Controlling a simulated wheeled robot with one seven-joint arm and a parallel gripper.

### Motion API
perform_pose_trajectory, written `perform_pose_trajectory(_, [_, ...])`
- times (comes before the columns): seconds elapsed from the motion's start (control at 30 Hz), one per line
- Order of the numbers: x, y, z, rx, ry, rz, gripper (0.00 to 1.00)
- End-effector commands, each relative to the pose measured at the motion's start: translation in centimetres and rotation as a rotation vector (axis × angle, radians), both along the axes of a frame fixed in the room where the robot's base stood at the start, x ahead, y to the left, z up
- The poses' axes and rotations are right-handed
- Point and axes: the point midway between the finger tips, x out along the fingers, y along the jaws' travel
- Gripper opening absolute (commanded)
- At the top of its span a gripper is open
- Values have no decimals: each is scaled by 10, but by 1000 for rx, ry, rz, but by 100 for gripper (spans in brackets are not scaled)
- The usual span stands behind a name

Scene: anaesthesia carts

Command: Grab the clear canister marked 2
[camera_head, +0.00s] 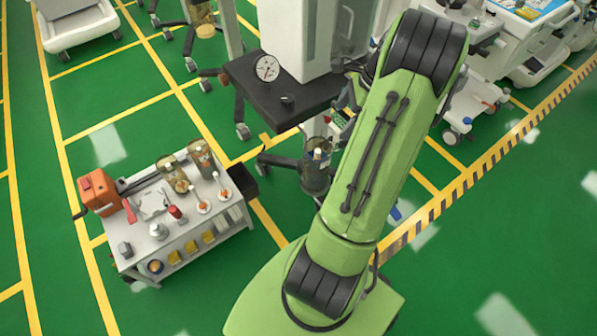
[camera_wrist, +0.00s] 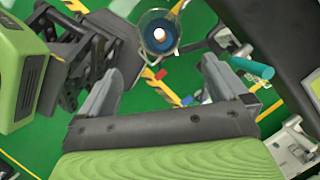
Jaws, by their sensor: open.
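Clear canisters show in the head view. One (camera_head: 316,176) hangs low on the stand of the machine, just left of my arm. Two more, a shorter one (camera_head: 172,174) and a taller one (camera_head: 201,158), stand on the small white cart. I cannot read a 2 on any of them. In the wrist view a round clear canister (camera_wrist: 158,34), seen from above with a white knob and blue inside, lies beyond my fingertips; I cannot tell for certain which one it is. My gripper (camera_wrist: 160,76) is open and empty, apart from that canister. In the head view my arm hides it.
The small white cart (camera_head: 190,243) carries an orange box (camera_head: 99,193), a red-topped bottle and small items. The machine's dark shelf (camera_head: 285,100) with a round gauge (camera_head: 266,68) juts out above the hanging canister. Green floor is open around the small cart.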

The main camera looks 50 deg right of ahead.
Motion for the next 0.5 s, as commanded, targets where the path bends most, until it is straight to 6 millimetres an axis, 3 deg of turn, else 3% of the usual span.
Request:
perform_pose_trajectory(0.4, [24, 22, -86, 6, 2, -6, 100])
perform_pose_trajectory(0.5, [29, 25, -97, 5, 0, -6, 100])
